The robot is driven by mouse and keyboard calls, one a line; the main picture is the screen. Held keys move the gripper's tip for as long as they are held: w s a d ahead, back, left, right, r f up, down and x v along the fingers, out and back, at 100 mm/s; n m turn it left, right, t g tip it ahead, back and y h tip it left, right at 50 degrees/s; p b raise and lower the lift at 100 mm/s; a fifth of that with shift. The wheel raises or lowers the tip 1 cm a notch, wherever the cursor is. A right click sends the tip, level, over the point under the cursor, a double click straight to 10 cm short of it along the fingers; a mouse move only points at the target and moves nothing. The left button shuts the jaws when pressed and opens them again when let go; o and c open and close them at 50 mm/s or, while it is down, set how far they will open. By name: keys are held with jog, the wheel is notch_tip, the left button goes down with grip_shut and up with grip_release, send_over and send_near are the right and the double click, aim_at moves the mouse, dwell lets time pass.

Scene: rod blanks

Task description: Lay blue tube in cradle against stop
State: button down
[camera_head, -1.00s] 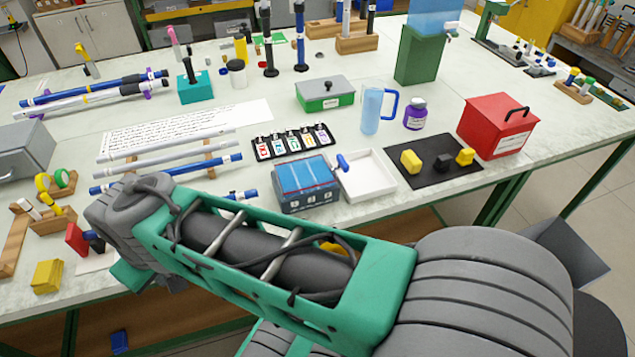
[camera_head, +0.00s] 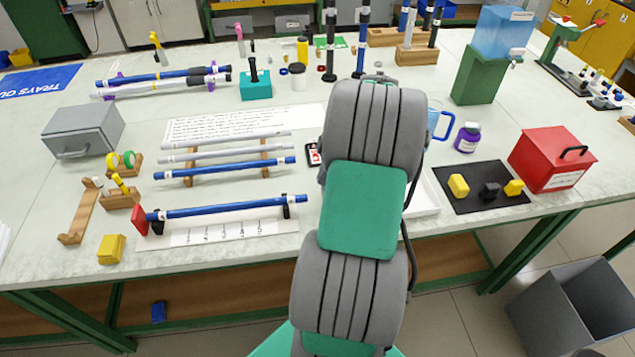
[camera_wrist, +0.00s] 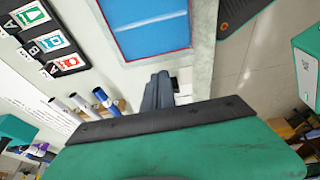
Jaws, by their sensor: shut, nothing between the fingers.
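A blue tube (camera_head: 225,207) lies level in the cradle, near the table's front edge in the head view. It rests across the black supports (camera_head: 286,207). Its left end is at the red stop (camera_head: 139,219); I cannot tell whether they touch or a thin gap stays. A second blue tube (camera_head: 225,167) lies on the wooden rack behind. My gripper (camera_wrist: 160,88) is shut and empty in the wrist view, close to a blue-topped box (camera_wrist: 152,30). My arm hides the gripper in the head view.
Pale tubes (camera_head: 225,152) share the wooden rack. A yellow block (camera_head: 111,249) and a wooden holder (camera_head: 80,212) stand left of the cradle. A black mat (camera_head: 483,190) with small pieces and a red box (camera_head: 551,158) are at right. A printed strip lies before the cradle.

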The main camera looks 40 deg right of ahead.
jog(key=p+x, duration=0.1)
jog(key=x, duration=0.8)
